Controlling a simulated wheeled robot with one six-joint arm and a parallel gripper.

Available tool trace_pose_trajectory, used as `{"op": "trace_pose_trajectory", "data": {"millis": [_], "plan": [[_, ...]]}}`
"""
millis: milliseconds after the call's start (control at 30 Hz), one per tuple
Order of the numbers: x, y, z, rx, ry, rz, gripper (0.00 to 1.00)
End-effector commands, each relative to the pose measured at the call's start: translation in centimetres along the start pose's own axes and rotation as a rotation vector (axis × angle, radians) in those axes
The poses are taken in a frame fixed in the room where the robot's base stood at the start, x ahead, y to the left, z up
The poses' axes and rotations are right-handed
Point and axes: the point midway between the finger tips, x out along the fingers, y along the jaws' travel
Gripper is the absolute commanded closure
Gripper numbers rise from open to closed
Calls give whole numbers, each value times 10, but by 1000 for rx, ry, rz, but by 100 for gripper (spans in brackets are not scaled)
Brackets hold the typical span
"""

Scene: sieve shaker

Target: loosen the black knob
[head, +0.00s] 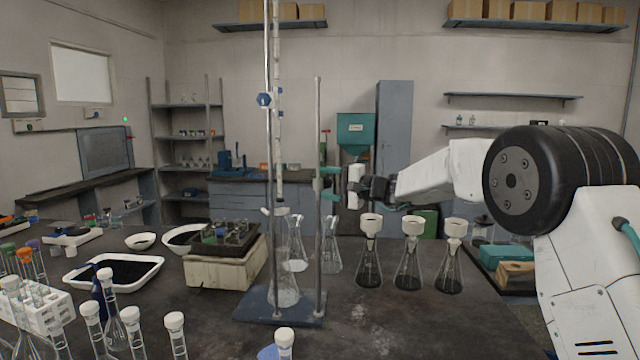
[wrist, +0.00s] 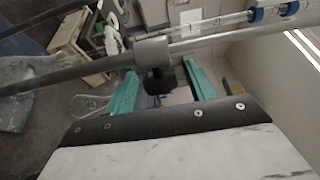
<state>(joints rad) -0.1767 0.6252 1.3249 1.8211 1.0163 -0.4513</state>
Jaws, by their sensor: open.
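The black knob (wrist: 158,80) shows in the wrist view, sticking out from a grey clamp (wrist: 152,50) on a metal rod. My gripper (wrist: 160,70) has its two teal fingers apart, one on each side of the knob. A gap shows between the knob and each finger, and nothing is held. In the head view my gripper (head: 329,183) reaches in from the right to the right-hand upright rod (head: 318,120) of a stand. The knob is too small to make out there.
The stand's base (head: 280,306) holds two rods and a burette (head: 279,140) above a flask. Flasks with funnels (head: 408,262) stand to the right. A box (head: 222,268) carrying a tray stands to the left. Test tubes (head: 130,325) fill the front left.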

Motion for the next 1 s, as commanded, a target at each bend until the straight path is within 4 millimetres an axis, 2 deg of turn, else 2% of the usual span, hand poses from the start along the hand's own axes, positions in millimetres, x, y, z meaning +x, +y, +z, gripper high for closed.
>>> {"op": "trace_pose_trajectory", "data": {"millis": [200,467,633,1000], "plan": [[18,0,0,1,0,0,45],[20,0,0,1,0,1,45],[20,0,0,0,0,1,89],[19,0,0,-8,1,-36,89]]}}
